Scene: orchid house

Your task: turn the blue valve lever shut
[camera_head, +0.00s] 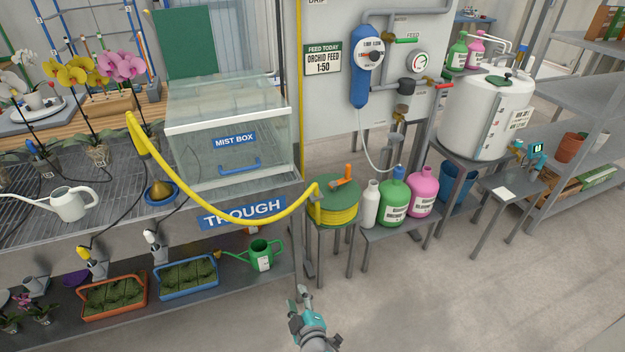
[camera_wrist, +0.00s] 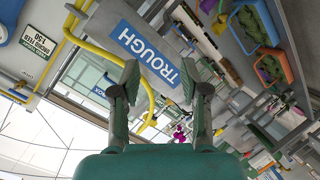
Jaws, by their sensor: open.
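I cannot clearly pick out a blue valve lever. A small blue part (camera_head: 519,146) shows low at the right side of the white tank (camera_head: 487,112), but it is too small to tell whether it is a lever or how it is turned. On the wall panel (camera_head: 335,100), a green lever (camera_head: 406,40) and a red lever (camera_head: 443,86) sit on the piping. My gripper (camera_head: 303,291) is low over the floor in front of the bench, far from the tank and panel. In the wrist view its fingers (camera_wrist: 160,82) are apart with nothing held between them.
White, green (camera_head: 394,198) and pink (camera_head: 423,192) bottles stand on a low stand. A small grey table (camera_head: 515,186) is beside the tank. The floor (camera_head: 450,290) at front right is clear.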

